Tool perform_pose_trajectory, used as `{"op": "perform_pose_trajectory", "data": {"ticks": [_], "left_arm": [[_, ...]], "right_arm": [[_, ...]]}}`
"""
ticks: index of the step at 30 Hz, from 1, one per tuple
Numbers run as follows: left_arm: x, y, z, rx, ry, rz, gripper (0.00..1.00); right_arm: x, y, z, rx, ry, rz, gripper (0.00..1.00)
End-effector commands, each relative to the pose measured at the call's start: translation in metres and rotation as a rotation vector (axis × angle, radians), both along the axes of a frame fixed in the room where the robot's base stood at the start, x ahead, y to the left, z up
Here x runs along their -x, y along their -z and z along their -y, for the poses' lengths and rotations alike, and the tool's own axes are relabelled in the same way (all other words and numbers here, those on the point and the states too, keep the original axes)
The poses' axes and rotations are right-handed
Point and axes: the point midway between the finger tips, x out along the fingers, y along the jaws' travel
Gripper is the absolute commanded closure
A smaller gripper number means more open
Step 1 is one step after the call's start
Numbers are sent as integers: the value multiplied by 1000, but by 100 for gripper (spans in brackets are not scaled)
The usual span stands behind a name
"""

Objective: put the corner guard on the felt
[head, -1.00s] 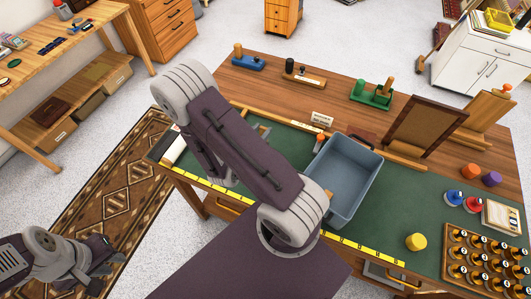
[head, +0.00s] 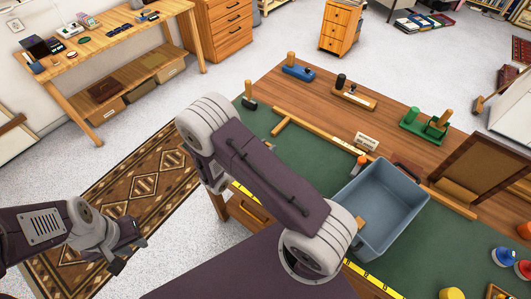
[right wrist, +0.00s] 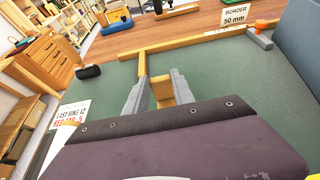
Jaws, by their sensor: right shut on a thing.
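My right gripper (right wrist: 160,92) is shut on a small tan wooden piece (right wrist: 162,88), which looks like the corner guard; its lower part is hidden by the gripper. It is over the green felt (right wrist: 225,75) of the bench. In the head view the felt (head: 265,125) shows, but my right arm hides the right gripper and the piece. I cannot tell whether the piece touches the felt. My left gripper (head: 127,255) is at the lower left over the floor and rug, away from the bench; its jaw opening is unclear.
A wooden strip (head: 325,132) lies along the felt's back edge, with a "BORDER 50 mm" card (right wrist: 235,16) behind it. A blue-grey bin (head: 380,205) stands to the right.

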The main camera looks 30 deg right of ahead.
Motion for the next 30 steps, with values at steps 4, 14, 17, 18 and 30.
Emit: {"op": "perform_pose_trajectory", "data": {"ticks": [4,14,17,18,30], "left_arm": [[0,-3,0,0,0,0,74],[0,-4,0,0,0,0,74],[0,-2,0,0,0,0,74],[0,0,0,0,0,0,74],[0,-1,0,0,0,0,74]], "right_arm": [[1,21,1,2,1,-5,100],[0,40,0,0,0,1,100],[0,42,1,0,0,1,100],[0,44,1,0,0,1,100],[0,43,1,0,0,0,48]]}}
